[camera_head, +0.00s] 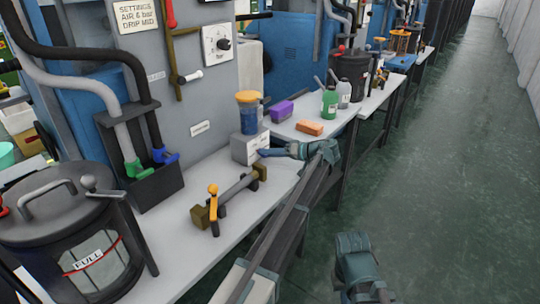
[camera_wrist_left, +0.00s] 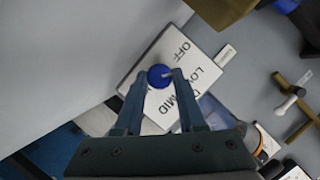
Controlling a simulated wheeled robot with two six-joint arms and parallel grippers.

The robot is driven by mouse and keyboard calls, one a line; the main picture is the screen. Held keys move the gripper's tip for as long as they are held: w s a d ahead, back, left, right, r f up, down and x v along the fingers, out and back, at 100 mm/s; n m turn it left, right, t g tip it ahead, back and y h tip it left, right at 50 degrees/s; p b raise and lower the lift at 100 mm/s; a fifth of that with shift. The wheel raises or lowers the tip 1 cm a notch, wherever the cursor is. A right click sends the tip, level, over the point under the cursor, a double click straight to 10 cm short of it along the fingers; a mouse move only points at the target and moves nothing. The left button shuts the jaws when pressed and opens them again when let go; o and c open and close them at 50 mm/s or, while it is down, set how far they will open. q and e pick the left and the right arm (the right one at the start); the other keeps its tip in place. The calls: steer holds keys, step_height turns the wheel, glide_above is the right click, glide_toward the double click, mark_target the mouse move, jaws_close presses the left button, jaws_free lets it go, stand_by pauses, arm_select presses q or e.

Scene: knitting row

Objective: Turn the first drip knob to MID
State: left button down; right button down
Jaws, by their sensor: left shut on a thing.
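The first drip knob (camera_wrist_left: 160,77) is a round blue knob on a white plate (camera_wrist_left: 134,82) marked OFF, LOW and MID in the left wrist view. In the head view, the white drip box (camera_head: 244,148) stands on the near bench under a blue cup with an orange lid (camera_head: 248,112). My left gripper (camera_head: 264,152) reaches the front of this box and is shut on the knob; its fingers (camera_wrist_left: 160,86) sit on either side of it. The knob's exact setting is hard to read. My right gripper (camera_head: 368,280) is low over the floor, its fingers unclear.
A settings sign (camera_head: 135,14) reads AIR 4 bar, DRIP MID. A bar with a yellow-topped lever (camera_head: 213,205) lies on the near bench, beside a lidded FULL drum (camera_head: 60,230). An orange block (camera_head: 309,127) and bottles stand on the farther bench. The aisle (camera_head: 450,170) is clear.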

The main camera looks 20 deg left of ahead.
stand_by(0.4)
arm_select(q)
steer(key=c, duration=0.5)
jaws_free()
steer(key=p+v, duration=0.3)
steer(key=v, duration=0.9)
steer(key=shift+d+r+p, duration=0.15)
steer(key=shift+d+p, duration=0.15)
steer(key=shift+p, duration=0.1)
steer(key=shift+s+d+r, duration=0.1)
steer(key=shift+d, duration=0.45)
